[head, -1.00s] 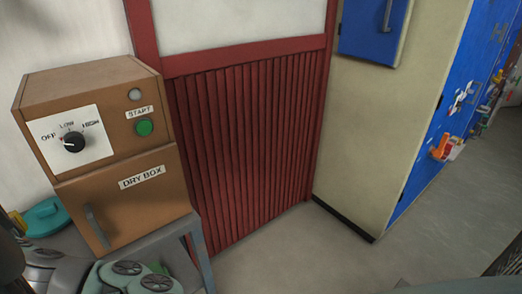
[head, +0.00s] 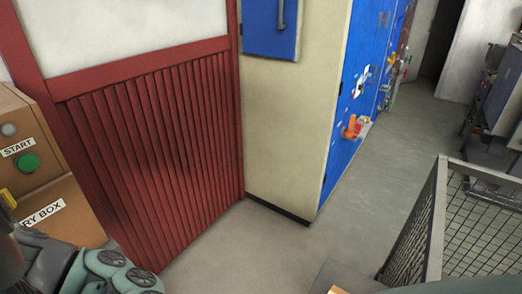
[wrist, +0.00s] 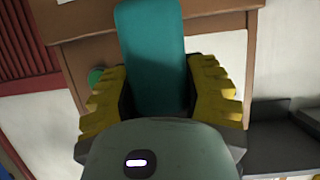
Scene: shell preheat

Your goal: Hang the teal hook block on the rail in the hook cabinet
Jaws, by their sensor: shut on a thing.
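In the wrist view, the teal hook block (wrist: 152,35) stands between the yellow ridged fingers of my gripper (wrist: 160,78), which is shut on it. The block's lower end is hidden by the gripper body, and no hook shape can be made out. In the head view only a bit of my gripper (head: 7,198) shows, at the left edge; the block is not seen there. A blue cabinet door (head: 270,28) with a handle is at the top centre and looks shut. I cannot tell whether it is the hook cabinet. No rail is in view.
The brown dry box (head: 42,205) with a green start button (head: 26,163) is at the left edge. A red slatted panel (head: 150,160) stands beside it. A mesh fence (head: 425,235) is at lower right. Grey floor (head: 385,175) runs clear between the blue wall and fence.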

